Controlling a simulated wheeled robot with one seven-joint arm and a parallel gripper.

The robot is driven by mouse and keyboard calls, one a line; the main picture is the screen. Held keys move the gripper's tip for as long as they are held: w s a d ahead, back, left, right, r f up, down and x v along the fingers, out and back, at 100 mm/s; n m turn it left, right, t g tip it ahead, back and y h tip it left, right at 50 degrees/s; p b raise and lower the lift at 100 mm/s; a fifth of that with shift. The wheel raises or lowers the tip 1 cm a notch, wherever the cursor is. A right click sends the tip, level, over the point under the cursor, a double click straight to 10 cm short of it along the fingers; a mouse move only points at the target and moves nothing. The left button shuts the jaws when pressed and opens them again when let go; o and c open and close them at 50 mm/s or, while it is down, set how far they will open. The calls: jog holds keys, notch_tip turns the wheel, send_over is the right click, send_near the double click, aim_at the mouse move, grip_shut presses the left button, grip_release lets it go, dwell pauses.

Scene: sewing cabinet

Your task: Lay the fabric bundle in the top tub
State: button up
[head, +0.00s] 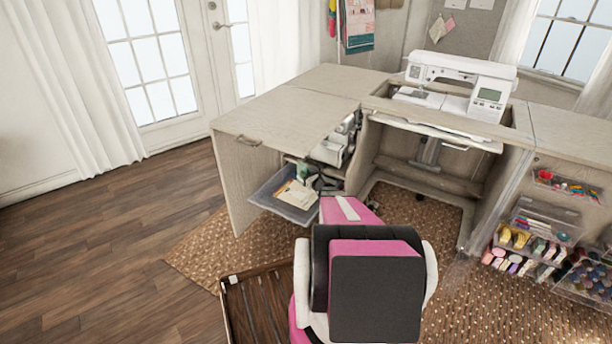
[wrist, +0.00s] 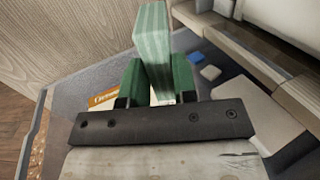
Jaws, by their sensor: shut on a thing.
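The fabric bundle (wrist: 153,45) is pale green with fine stripes and stands up between my gripper's fingers in the wrist view. Darker green pieces flank it; I cannot tell whether they are finger pads or fabric. My gripper (wrist: 156,88) is shut on the bundle. In the head view a small green patch of the bundle (head: 303,170) shows over the back of a grey tub (head: 274,211), which is pulled out of the cabinet. The tub also shows in the wrist view (wrist: 70,112), under the gripper. I cannot tell the bundle's height above its floor.
The tub holds pale papers (head: 297,194), an orange-labelled packet (wrist: 104,98) and a small blue piece (wrist: 210,72). The cabinet side panel (head: 245,180) stands left of the tub. The sewing machine (head: 461,84) is on top. Clear boxes of thread (head: 525,243) stand at right. The left floor is free.

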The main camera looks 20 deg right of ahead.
jog(key=shift+f, duration=0.55)
jog(key=o, duration=0.9)
jog(key=shift+r, duration=0.15)
